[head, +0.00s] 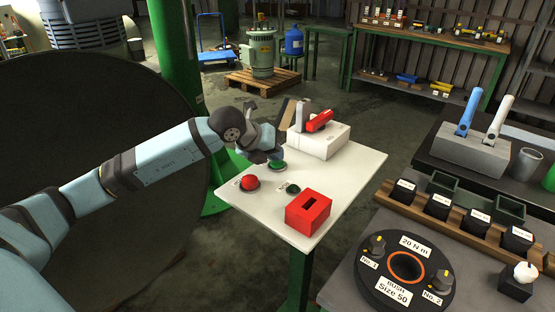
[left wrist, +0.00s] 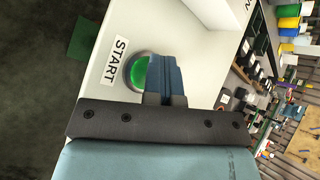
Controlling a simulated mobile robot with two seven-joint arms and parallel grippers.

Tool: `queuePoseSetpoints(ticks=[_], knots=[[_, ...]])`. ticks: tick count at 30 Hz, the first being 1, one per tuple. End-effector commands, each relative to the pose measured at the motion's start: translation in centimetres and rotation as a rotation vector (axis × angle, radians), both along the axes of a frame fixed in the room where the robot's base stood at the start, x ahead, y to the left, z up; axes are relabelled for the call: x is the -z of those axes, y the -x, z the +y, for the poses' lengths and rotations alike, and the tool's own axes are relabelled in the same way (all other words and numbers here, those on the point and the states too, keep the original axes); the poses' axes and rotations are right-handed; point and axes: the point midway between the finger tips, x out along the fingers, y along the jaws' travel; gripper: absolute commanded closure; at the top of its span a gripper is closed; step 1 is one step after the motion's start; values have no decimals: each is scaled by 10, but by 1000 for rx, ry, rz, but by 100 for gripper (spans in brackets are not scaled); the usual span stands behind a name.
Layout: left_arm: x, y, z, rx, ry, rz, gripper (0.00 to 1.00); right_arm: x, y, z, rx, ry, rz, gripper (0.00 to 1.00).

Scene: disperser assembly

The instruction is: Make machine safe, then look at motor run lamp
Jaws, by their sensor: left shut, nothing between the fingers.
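My left gripper (head: 272,156) is shut and empty, pointing down at the green button on the white panel table (head: 350,175). In the left wrist view its closed fingers (left wrist: 165,80) cover part of the green button (left wrist: 138,72), labelled START; I cannot tell whether they touch it. The green button (head: 277,165) also shows in the head view. A red mushroom button (head: 249,182) sits nearer the front. A small dark green dome (head: 292,188), apparently a lamp, looks unlit. A white switch box (head: 318,141) with a red handle (head: 319,121) stands at the back. My right gripper is out of view.
A red slotted box (head: 308,212) stands on the panel table's front right. At right, a bench holds a black round fixture (head: 404,266) and a wooden rack (head: 455,226) of dark blocks. A green post (head: 176,60) stands behind my left arm.

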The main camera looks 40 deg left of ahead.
Motion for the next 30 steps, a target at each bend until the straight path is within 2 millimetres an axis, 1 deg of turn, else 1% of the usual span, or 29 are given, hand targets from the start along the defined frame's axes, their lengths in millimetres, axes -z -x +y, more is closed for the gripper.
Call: queuePoseSetpoints(ticks=[8, 21, 30], knots=[[0, 0, 0, 0, -1, 3, 100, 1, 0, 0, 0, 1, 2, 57], [-24, 0, 0, 0, 0, 0, 100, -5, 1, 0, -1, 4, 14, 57], [-25, 0, 0, 1, 0, 1, 100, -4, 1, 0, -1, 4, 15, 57]])
